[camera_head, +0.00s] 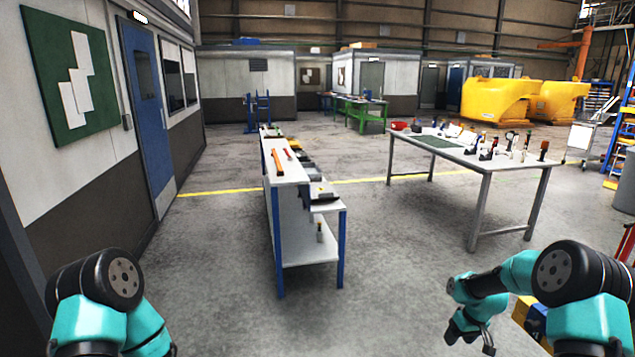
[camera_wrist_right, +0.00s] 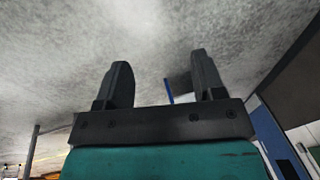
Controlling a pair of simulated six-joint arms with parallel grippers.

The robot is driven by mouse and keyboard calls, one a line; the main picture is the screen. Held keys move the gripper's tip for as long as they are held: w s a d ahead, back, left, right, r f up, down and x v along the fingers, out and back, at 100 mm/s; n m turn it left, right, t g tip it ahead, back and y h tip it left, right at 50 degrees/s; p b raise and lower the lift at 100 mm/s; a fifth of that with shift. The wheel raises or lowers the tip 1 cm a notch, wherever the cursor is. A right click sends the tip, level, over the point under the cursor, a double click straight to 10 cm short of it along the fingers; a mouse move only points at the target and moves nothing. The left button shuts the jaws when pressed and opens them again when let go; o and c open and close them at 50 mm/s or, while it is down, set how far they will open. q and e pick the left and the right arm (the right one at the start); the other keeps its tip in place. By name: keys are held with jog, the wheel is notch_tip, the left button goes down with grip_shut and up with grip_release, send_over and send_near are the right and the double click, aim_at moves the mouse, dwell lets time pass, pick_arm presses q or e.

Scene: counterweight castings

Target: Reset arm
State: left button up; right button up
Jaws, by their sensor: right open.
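My right gripper (camera_head: 470,338) hangs low at the bottom right of the head view, over the bare grey floor. In the right wrist view its two black fingers (camera_wrist_right: 158,85) stand wide apart with nothing between them. My left arm (camera_head: 110,295) comes in at the bottom left of the head view. Its gripper is outside the picture.
A workbench with blue legs (camera_head: 340,250) stands in the middle, with an orange tool (camera_head: 277,162) on top. A grey table (camera_head: 481,205) with several small items stands to the right. A blue door (camera_head: 150,110) is at left. Concrete floor (camera_head: 400,290) between is clear.

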jog(key=s+a+f+m+y, duration=0.1)
jog(key=s+a+f+m, duration=0.1)
jog(key=s+a+f, duration=1.1)
jog(key=s+a, duration=0.4)
jog(key=s, duration=0.3)
jog(key=s+a+m, duration=0.1)
jog(key=s+a, duration=0.4)
jog(key=s, duration=0.3)
jog(key=shift+s+r+m, duration=0.15)
jog(key=shift+s+m, duration=0.1)
jog(key=shift+m, duration=0.05)
jog(key=shift+d, duration=0.1)
